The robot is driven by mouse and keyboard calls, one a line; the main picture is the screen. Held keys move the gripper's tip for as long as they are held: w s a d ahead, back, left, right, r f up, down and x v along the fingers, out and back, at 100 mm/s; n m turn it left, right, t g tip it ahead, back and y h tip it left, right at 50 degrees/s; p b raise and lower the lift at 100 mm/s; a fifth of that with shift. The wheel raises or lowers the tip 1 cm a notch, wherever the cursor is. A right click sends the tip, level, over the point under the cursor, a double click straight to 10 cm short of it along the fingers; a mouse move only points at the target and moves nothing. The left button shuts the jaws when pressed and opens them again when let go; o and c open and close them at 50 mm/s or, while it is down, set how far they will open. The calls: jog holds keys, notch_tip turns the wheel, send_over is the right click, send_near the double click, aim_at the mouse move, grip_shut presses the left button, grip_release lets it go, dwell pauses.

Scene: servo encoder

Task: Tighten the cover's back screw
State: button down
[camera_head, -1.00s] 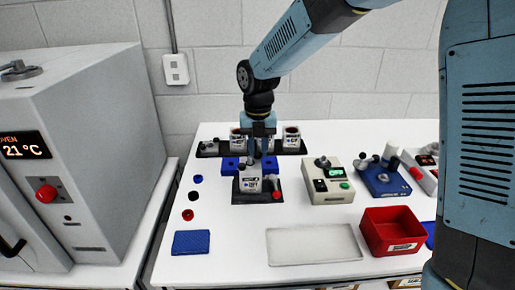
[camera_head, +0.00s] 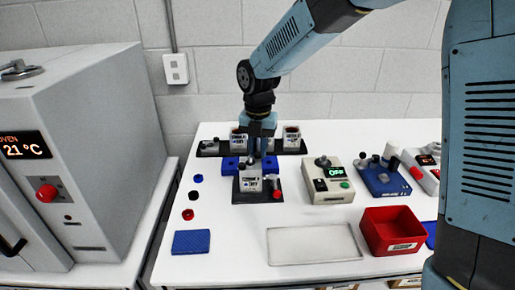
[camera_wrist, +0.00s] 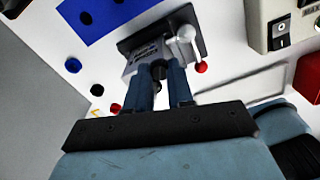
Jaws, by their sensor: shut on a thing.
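A small grey servo unit (camera_head: 250,183) with a printed label sits in a dark fixture (camera_head: 258,197) on the white table. It also shows in the wrist view (camera_wrist: 143,54), with the fixture's silver lever and red-tipped handle (camera_wrist: 187,42) beside it. My gripper (camera_head: 257,158) points down over the back of the unit. In the wrist view my gripper (camera_wrist: 162,80) is shut on a small dark piece (camera_wrist: 159,72) at the unit's edge. The fingers hide most of this piece, so I cannot tell whether it is the back screw. The cover's other details are too small to tell.
A blue holder (camera_head: 229,166) and a dark rack with grey units (camera_head: 292,140) stand behind. A tester with a lit display (camera_head: 328,184), a blue device (camera_head: 383,178) and a red bin (camera_head: 391,230) are at right. Small caps (camera_head: 188,214) lie left. A pale tray (camera_head: 312,244) lies in front.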

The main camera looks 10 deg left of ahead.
aim_at(258, 153)
jog(key=m, duration=1.3)
jog(key=shift+m, duration=0.4)
dwell(0.3)
jog(key=c, duration=1.2)
grip_release()
jog(key=shift+c, duration=0.2)
jog(key=shift+r, duration=0.15)
notch_tip(258, 153, up, 13)
jog(key=shift+r, duration=0.2)
